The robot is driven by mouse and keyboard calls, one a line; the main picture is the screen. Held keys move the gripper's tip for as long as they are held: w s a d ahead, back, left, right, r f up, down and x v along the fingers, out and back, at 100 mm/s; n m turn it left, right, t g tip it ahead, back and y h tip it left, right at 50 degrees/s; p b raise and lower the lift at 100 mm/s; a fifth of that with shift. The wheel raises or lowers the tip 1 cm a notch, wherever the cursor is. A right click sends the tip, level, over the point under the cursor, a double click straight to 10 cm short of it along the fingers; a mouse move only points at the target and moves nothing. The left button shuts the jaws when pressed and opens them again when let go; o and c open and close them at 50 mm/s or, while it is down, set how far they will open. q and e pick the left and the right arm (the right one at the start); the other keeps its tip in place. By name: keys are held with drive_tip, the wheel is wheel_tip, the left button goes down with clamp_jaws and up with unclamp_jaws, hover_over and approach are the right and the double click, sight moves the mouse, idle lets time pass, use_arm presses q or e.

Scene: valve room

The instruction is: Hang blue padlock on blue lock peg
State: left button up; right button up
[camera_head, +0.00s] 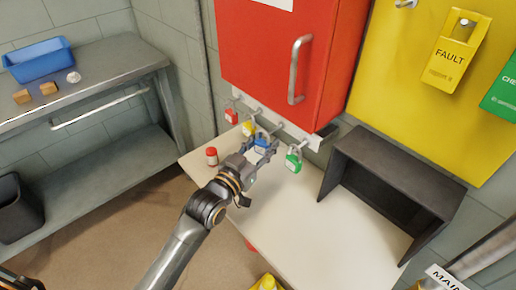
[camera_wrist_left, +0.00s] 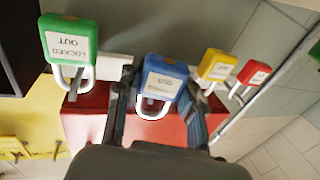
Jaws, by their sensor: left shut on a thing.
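The blue padlock (camera_head: 262,146) is at the row of pegs under the red cabinet, between the yellow padlock (camera_head: 248,128) and the green padlock (camera_head: 293,162). My left gripper (camera_head: 256,152) is shut on the blue padlock. In the left wrist view the blue padlock (camera_wrist_left: 162,78) sits between the two fingers, with its metal shackle beyond its body. The blue peg is hidden behind the padlock and fingers, so I cannot tell whether the shackle is around it. My right gripper is not in view.
A red padlock (camera_head: 231,116) hangs at the left end of the peg rail (camera_head: 268,117). The table's middle is clear. A metal bench (camera_head: 95,70) is at left.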

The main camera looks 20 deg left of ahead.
use_arm(q)
drive_tip(key=shift+w+d+f, duration=0.1)
drive_tip(key=shift+w+d, duration=0.35)
drive_tip(key=shift+w, duration=0.2)
drive_tip(key=shift+w+d+f, duration=0.3)
drive_tip(key=shift+w+d, duration=0.05)
drive_tip(key=shift+w, duration=0.1)
drive_tip(key=o, duration=1.3)
drive_tip(key=shift+f, duration=0.1)
drive_tip(key=v, duration=1.2)
